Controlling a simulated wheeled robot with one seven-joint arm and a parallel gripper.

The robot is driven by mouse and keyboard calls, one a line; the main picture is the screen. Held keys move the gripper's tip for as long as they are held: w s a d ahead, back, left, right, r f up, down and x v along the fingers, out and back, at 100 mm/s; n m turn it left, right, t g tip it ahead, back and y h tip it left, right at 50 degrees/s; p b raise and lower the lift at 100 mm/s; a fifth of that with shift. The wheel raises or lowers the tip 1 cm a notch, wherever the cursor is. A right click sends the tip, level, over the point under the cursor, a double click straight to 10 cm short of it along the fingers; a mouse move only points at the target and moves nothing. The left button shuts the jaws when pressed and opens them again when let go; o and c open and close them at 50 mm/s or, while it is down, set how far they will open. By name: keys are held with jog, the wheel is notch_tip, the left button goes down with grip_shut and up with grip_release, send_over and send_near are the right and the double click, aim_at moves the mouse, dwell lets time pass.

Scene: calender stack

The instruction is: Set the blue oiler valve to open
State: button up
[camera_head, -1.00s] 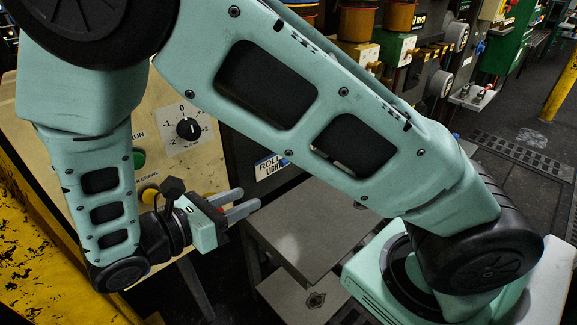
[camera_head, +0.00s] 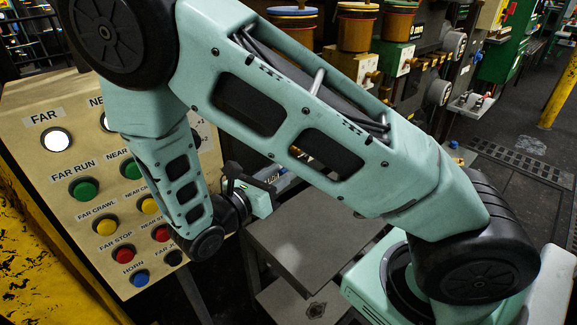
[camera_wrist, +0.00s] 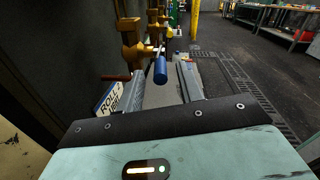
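The blue oiler valve's handle (camera_wrist: 160,70) is a short blue cylinder in the wrist view. It hangs by a brass valve body (camera_wrist: 138,54) and points toward the camera. My gripper (camera_wrist: 150,84) is open, with one finger on each side of the view. The blue handle appears between the fingers, nearer the right one, and seems beyond the tips; contact is not visible. In the head view my gripper (camera_head: 275,187) is partly hidden behind my arm. The blue handle cannot be made out there.
A red-handled valve (camera_wrist: 116,77) sticks out left near the left finger. More brass valves line the dark machine wall. In the head view, oiler jars (camera_head: 357,28) stand behind my arm, a button panel (camera_head: 60,180) is left, and a grey table (camera_head: 300,245) lies below.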

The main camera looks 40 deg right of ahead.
aim_at(289, 168)
jog(key=shift+w+d, duration=0.15)
jog(key=shift+d, duration=0.75)
jog(key=shift+w+d, duration=0.1)
jog(key=shift+d, duration=0.8)
grip_shut()
jog(key=shift+f, duration=0.1)
